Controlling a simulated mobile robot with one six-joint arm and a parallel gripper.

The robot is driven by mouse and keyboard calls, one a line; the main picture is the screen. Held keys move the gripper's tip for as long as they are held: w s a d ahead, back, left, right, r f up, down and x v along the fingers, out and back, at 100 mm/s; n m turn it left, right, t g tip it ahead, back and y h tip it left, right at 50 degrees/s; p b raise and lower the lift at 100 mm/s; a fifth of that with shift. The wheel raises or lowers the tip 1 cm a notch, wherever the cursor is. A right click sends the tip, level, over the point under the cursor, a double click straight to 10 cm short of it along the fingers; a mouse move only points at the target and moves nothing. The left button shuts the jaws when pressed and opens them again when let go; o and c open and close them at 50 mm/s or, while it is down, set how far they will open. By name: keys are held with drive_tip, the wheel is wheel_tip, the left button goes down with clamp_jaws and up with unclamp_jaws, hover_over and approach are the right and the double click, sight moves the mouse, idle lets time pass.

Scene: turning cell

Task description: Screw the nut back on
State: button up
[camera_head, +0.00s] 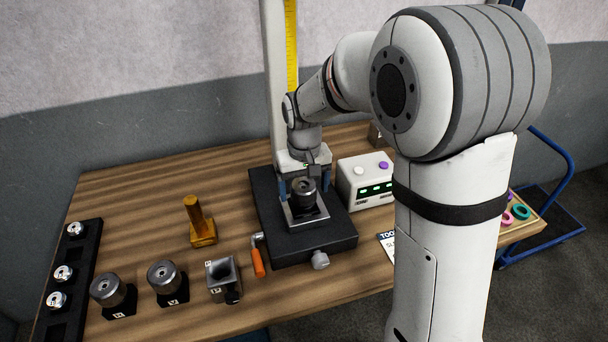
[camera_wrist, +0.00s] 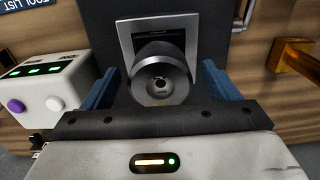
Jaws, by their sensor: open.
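A dark round metal piece with a central hole, looking like the nut (camera_head: 305,193), stands upright in a square metal fixture (camera_head: 306,221) on a black base. In the wrist view the nut (camera_wrist: 161,82) sits between my fingers, over the square fixture (camera_wrist: 126,36). My gripper (camera_head: 304,187) points down over it. Its blue fingers stand on either side, with a visible gap on each side in the wrist view (camera_wrist: 160,86). Nothing is gripped. Whether the nut sits on a thread beneath is hidden.
Two dark cylinders (camera_head: 112,289) (camera_head: 167,277) and an open square block (camera_head: 222,276) stand front left, near a black rack (camera_head: 88,245). A white box (camera_head: 365,177) stands right.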

drive_tip(key=shift+f, duration=0.15)
drive_tip(key=shift+c, duration=0.4)
drive_tip(key=c, duration=1.1)
drive_tip(key=shift+o, duration=0.2)
drive_tip(key=m, duration=0.9)
drive_tip(key=shift+m, duration=0.3)
drive_tip(key=m, duration=0.4)
drive_tip(key=shift+m+b, duration=0.3)
drive_tip(key=shift+m, duration=0.1)
drive_tip(key=m, duration=0.4)
